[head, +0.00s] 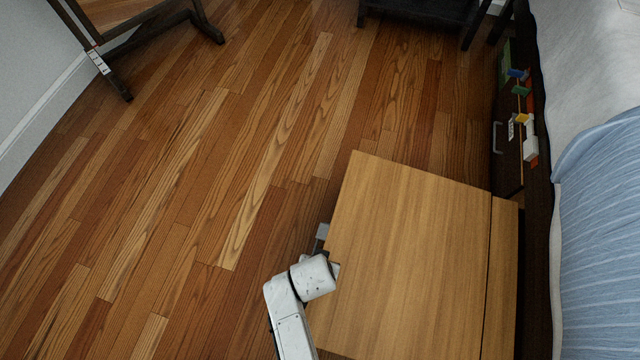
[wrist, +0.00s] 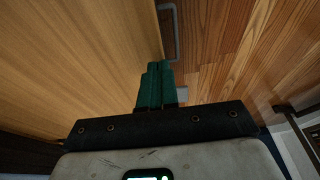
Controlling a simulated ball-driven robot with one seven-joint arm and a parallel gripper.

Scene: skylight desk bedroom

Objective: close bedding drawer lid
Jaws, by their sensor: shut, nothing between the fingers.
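The bedding drawer's pale wooden lid (head: 410,250) is a broad panel beside the bed in the head view. It looks roughly flat, with a dark seam along its right side; I cannot tell whether it is fully down. In the wrist view the same wood panel (wrist: 75,60) fills the left. My gripper (wrist: 159,66) shows there with its teal fingers together and empty, at or close to the panel's edge; contact is unclear. In the head view my arm is at the panel's left edge and the fingers are hidden.
A grey bar handle (wrist: 175,35) lies just beyond my fingertips. The bed with blue bedding (head: 605,230) borders the right. Small coloured items (head: 522,110) line the dark bed side. A dark-framed piece of furniture (head: 120,40) stands upper left. The wood floor (head: 200,180) is clear.

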